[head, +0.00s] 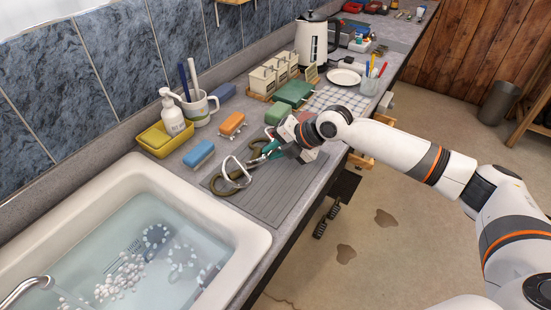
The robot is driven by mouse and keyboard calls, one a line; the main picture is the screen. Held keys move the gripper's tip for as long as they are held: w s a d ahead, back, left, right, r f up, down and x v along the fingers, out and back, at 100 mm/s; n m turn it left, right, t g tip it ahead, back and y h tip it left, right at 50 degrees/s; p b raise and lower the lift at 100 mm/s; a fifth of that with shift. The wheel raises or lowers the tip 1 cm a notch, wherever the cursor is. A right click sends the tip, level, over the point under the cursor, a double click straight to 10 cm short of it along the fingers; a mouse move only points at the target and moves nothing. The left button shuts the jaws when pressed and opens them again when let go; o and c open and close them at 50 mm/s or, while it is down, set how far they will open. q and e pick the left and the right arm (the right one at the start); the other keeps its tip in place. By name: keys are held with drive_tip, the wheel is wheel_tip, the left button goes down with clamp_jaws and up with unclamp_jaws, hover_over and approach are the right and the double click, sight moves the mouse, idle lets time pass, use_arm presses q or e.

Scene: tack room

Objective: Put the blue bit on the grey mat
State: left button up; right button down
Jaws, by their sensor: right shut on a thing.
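My right gripper (276,150) reaches in from the right over the counter and is shut on a teal-blue piece with silver rings, which looks like the blue bit (268,151). The bit is over the far left part of the grey ribbed mat (275,195); whether it touches the mat cannot be told. A silver ring (228,165) and an olive ring (224,188) show beside it at the mat's left edge; which piece each belongs to is unclear. My gripper hides part of the bit. My left gripper is not in view.
A water-filled sink (247,236) adjoins the mat at left. A blue brush (199,153), an orange brush (232,124), a soap bottle in a yellow tray (153,140) and a mug (199,108) stand behind. Green boxes (293,93) and a checked cloth (335,100) lie beyond the gripper.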

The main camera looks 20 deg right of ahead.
wheel_tip(320, 180, down, 4)
drive_tip(key=shift+r+p, duration=0.15)
drive_tip(key=shift+p, duration=0.4)
drive_tip(key=shift+f+b, duration=0.3)
drive_tip(key=c, duration=1.3)
unclamp_jaws()
drive_tip(key=shift+c, duration=0.2)
